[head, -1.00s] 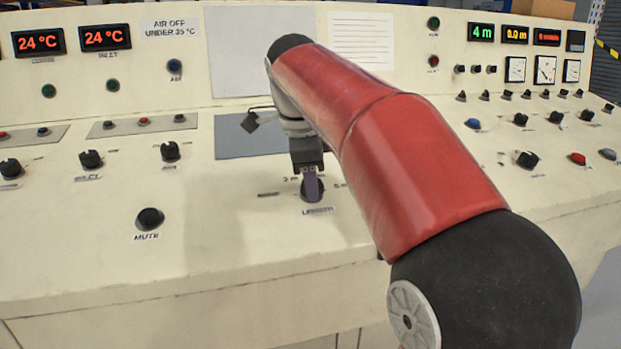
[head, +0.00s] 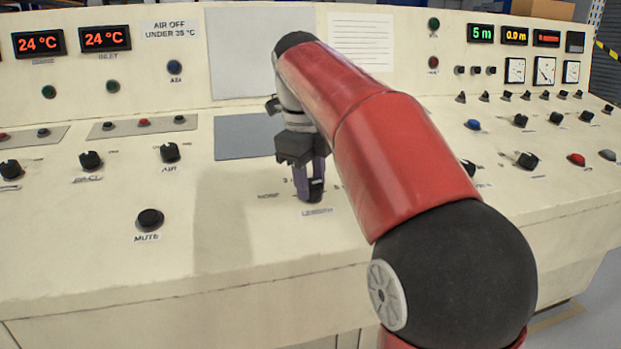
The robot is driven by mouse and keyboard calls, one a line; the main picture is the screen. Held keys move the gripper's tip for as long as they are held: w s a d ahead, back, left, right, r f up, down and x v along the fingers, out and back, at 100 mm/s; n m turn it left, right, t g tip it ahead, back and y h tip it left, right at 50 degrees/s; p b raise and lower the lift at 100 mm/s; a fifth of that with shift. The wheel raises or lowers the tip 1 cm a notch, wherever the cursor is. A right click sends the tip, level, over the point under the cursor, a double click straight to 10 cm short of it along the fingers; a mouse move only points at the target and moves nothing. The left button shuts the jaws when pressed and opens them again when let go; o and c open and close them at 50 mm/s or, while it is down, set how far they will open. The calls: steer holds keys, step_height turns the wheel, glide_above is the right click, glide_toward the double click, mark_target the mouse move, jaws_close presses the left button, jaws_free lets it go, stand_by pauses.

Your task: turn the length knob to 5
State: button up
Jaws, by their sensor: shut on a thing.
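The black length knob (head: 316,190) sits on the cream console's sloping top, above its label "LENGTH" (head: 317,211). My gripper (head: 308,192) points down at it with its fingers shut on the knob. The fingers hide part of the knob and some of its scale marks, so I cannot read its pointer. The green length display (head: 480,34) at the upper right reads 5 m.
A black mute knob (head: 150,219) stands to the left. Other knobs, such as the air knob (head: 170,152), lie farther back. A grey flat panel (head: 245,137) is behind my gripper. The console top between the mute and length knobs is clear.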

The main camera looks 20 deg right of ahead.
stand_by(0.5)
steer(key=o, duration=1)
steer(key=shift+r, duration=0.15)
steer(key=shift+s+a+r, duration=0.1)
steer(key=shift+a+r, duration=0.05)
steer(key=shift+r, duration=1.1)
steer(key=shift+s+a+r, duration=0.15)
steer(key=shift+r, duration=1.05)
steer(key=shift+s+a+r, duration=0.1)
steer(key=shift+a+r, duration=0.05)
steer(key=shift+r, duration=1.1)
steer(key=shift+s, duration=0.1)
